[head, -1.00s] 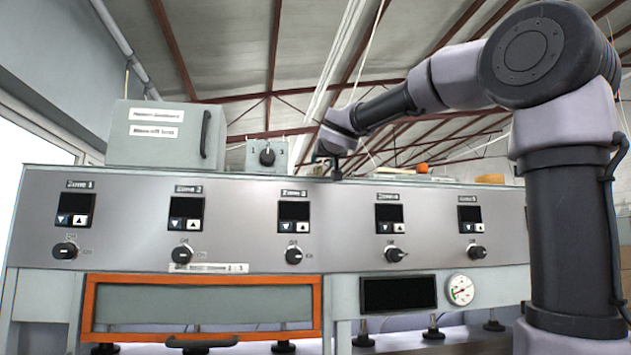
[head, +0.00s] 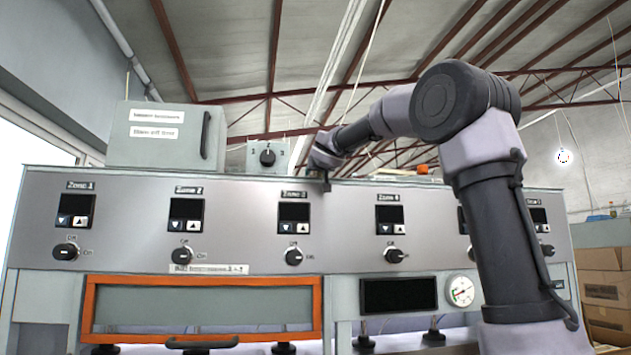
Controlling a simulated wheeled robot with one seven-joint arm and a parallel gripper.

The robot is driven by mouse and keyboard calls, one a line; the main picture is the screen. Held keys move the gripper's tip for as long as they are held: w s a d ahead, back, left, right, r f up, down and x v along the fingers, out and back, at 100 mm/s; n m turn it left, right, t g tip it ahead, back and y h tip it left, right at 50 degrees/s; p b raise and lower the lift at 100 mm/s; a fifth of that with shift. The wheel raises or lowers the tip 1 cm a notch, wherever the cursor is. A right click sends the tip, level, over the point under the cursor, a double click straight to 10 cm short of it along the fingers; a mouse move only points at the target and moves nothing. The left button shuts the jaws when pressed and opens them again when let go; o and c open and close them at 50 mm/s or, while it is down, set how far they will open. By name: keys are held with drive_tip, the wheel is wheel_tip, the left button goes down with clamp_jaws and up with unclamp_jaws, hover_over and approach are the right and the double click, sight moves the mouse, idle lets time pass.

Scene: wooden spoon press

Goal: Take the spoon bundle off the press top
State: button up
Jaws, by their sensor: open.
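The grey press (head: 340,228) fills the lower half of the view, with its top edge seen almost edge-on. My gripper (head: 326,184) is at the press top's front edge, just above the third zone panel. It is small and dark here, open, with nothing visible between its fingers. I cannot make out the spoon bundle for certain. A small orange item (head: 422,168) shows just above the top edge, right of my gripper and apart from it. The low angle hides most of the top surface, and my arm covers its right part.
A grey control box (head: 165,137) and a smaller switch box (head: 267,157) stand on the press top, left of my gripper. Knobs stick out along the front panel. An orange-framed door (head: 205,280) is below. Cardboard boxes (head: 603,290) stand at the far right.

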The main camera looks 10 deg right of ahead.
clamp_jaws()
drive_tip(key=shift+r, duration=0.1)
